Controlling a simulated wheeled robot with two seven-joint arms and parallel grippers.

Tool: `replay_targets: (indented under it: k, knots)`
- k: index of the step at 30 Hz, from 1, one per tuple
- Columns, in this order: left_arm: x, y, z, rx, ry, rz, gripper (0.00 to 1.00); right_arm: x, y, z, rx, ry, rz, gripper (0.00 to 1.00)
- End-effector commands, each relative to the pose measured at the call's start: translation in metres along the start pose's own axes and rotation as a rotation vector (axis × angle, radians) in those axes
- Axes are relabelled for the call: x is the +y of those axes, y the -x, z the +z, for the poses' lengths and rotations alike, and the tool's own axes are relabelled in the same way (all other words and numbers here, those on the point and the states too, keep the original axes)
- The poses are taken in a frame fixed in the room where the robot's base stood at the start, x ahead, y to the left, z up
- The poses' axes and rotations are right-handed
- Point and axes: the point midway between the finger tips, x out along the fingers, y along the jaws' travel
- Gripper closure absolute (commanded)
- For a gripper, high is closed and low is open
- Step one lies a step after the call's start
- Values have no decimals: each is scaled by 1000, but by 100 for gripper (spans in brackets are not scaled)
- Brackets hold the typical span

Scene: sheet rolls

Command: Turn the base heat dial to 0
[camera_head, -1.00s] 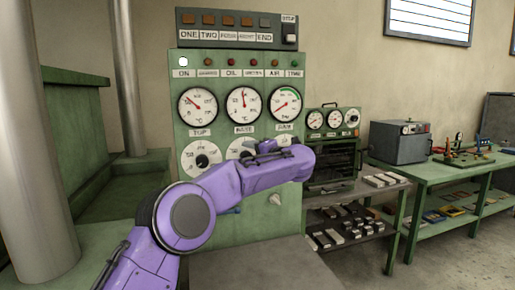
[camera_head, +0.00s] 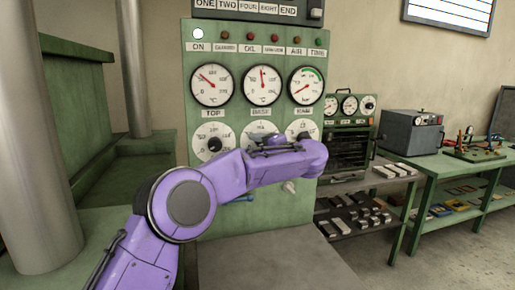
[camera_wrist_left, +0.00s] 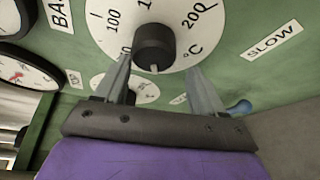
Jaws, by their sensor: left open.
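The base heat dial (camera_head: 262,128) is the middle dial of the lower row on the green panel, partly hidden behind my left arm. In the left wrist view the dial (camera_wrist_left: 180,22) is a white plate with black numbers up to 200 and °C. Its round black knob (camera_wrist_left: 155,45) has a white mark toward the bottom of the picture. My left gripper (camera_wrist_left: 160,66) is open, one finger on each side of the knob in the picture. I cannot tell whether the fingers touch it. In the head view my fingers are hidden by my arm. My right gripper is not in view.
The top dial (camera_head: 212,139) and another dial (camera_head: 302,128) flank the base dial. Three gauges sit above, the middle one (camera_head: 262,85) over BASE. A small knob (camera_head: 289,187) juts out lower down. A shelf with metal blocks (camera_head: 360,217) stands at right.

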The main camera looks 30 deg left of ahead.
Motion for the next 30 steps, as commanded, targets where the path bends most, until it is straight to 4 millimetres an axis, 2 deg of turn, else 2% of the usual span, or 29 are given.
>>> replay_targets:
  k: [1, 3, 6, 24, 30]
  knots:
    - [2, 14, 4, -8, -2, 8, 30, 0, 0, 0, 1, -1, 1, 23]
    - [2, 28, 8, -11, -2, 13, 30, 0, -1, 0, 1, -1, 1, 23]
    - [3, 38, 9, -13, -2, 15, 30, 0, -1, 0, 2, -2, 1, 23]
    - [2, 83, 6, -10, 0, 14, 30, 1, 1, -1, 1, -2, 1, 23]
    - [2, 86, 6, -9, 0, 13, 30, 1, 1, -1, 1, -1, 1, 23]
